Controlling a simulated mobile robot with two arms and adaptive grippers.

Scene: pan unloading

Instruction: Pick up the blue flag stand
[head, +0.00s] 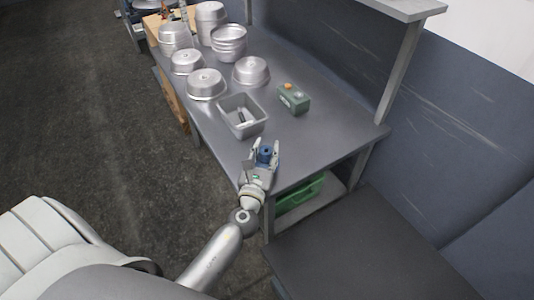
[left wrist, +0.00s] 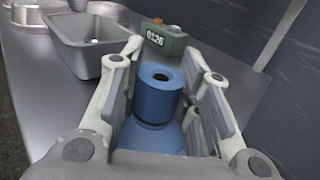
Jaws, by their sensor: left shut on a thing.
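The blue flag stand (head: 265,154) is near the front end of the grey workbench. In the left wrist view the blue flag stand (left wrist: 157,94) is a blue cylinder with a dark hole in its top, above a wider blue part. My left gripper (head: 263,152) is around it, and the left wrist view shows the fingers (left wrist: 161,85) on either side of the cylinder, shut on it. The lower part of the stand is hidden by the gripper. I cannot tell whether it touches the bench. My right gripper is not in view.
A grey metal bin (head: 242,117) stands just beyond the gripper. A green box with a numbered display (head: 294,99) stands to its right. Several metal pans, such as one near pan (head: 206,84), fill the far bench. A shelf post (head: 397,75) rises at the right edge.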

